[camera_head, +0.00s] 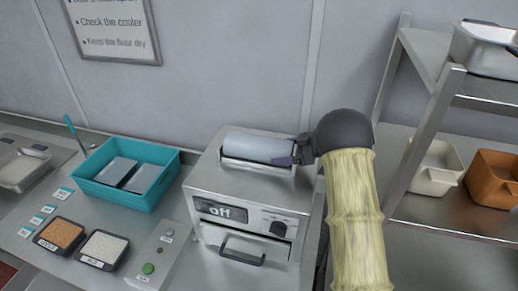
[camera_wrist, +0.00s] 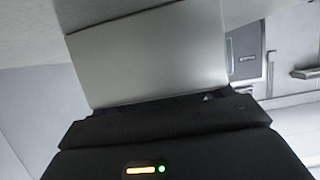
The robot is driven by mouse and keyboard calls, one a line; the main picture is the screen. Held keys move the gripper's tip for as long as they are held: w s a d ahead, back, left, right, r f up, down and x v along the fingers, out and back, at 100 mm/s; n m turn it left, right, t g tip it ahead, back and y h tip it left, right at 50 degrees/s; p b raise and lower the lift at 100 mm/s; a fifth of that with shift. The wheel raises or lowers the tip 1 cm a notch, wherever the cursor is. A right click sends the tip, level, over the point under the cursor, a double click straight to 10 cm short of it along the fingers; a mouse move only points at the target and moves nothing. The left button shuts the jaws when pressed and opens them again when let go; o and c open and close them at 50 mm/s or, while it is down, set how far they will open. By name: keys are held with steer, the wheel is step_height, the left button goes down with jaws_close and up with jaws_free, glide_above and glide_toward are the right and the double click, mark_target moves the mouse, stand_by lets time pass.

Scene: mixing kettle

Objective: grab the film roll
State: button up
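The film roll (camera_head: 258,147) is a pale blue-grey cylinder lying sideways in the recess on top of the metal sealing machine (camera_head: 205,178). My gripper (camera_head: 297,154) is at the roll's right end, with a dark finger against or just in front of that end. In the wrist view a smooth pale grey surface, apparently the film roll (camera_wrist: 150,60), fills the space straight ahead of the dark gripper body. The fingertips are mostly hidden, so I cannot tell whether they are closed on the roll. The roll appears to rest in its recess.
The machine's display reads "off". A teal bin (camera_head: 150,198) with grey packs stands to the left, behind two small trays of grains (camera_head: 60,235) and a button box (camera_head: 152,252). A metal shelf (camera_head: 440,120) with a white bin (camera_head: 433,168) and orange bin (camera_head: 493,180) is at right.

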steer(key=shift+r, duration=0.1)
steer(key=c, duration=0.8)
steer(key=shift+r, duration=0.1)
step_height(320, 180, up, 28)
steer(key=b, duration=0.5)
